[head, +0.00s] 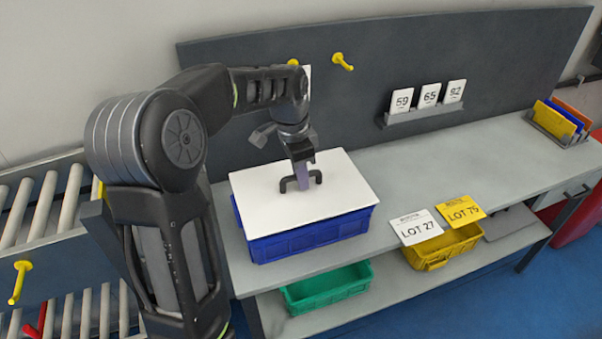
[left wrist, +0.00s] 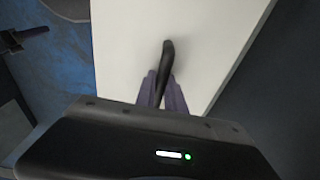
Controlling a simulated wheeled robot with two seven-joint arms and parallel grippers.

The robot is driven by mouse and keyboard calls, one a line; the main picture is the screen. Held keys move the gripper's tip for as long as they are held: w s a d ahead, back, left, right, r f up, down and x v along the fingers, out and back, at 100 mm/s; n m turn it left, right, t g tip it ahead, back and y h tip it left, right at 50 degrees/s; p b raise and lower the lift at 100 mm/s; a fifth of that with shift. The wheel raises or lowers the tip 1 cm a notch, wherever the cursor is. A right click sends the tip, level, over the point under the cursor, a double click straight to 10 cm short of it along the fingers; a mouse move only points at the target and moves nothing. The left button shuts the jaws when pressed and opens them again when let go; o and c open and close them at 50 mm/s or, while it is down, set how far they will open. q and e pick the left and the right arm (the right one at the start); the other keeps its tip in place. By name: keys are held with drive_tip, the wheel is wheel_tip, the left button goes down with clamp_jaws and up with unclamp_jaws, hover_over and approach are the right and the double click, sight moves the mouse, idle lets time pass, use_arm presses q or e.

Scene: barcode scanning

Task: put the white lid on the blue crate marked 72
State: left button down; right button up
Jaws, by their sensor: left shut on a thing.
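The white lid (head: 340,189) lies over the top of a blue crate (head: 310,238) on the bench, roughly lined up with its rim. Whether it is fully seated I cannot tell. The crate's number does not show. My left gripper (head: 299,180) is shut on the lid's dark handle, near the lid's middle. In the left wrist view the fingers (left wrist: 162,90) close around the dark handle (left wrist: 167,58), with the white lid (left wrist: 125,40) beneath. My right gripper is not in view.
The grey bench (head: 430,180) is clear right of the crate. Cards marked LOT 27 (head: 416,227) and LOT 75 (head: 460,210) are at its front edge. Below are a green crate (head: 328,288) and a yellow crate (head: 440,250). A dark panel (head: 370,80) stands behind; a roller conveyor (head: 42,205) is left.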

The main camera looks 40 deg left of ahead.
use_arm(q)
drive_tip(key=shift+f, duration=0.4)
drive_tip(key=c, duration=1.3)
unclamp_jaws()
drive_tip(key=shift+c, duration=0.2)
drive_tip(key=shift+r, duration=0.1)
wheel_tip(320, 180, up, 3)
drive_tip(key=shift+f+p, duration=0.2)
drive_tip(key=shift+p, duration=0.85)
drive_tip(key=shift+r+p, duration=2.4)
drive_tip(key=shift+r, duration=0.8)
drive_tip(key=shift+f, duration=0.1)
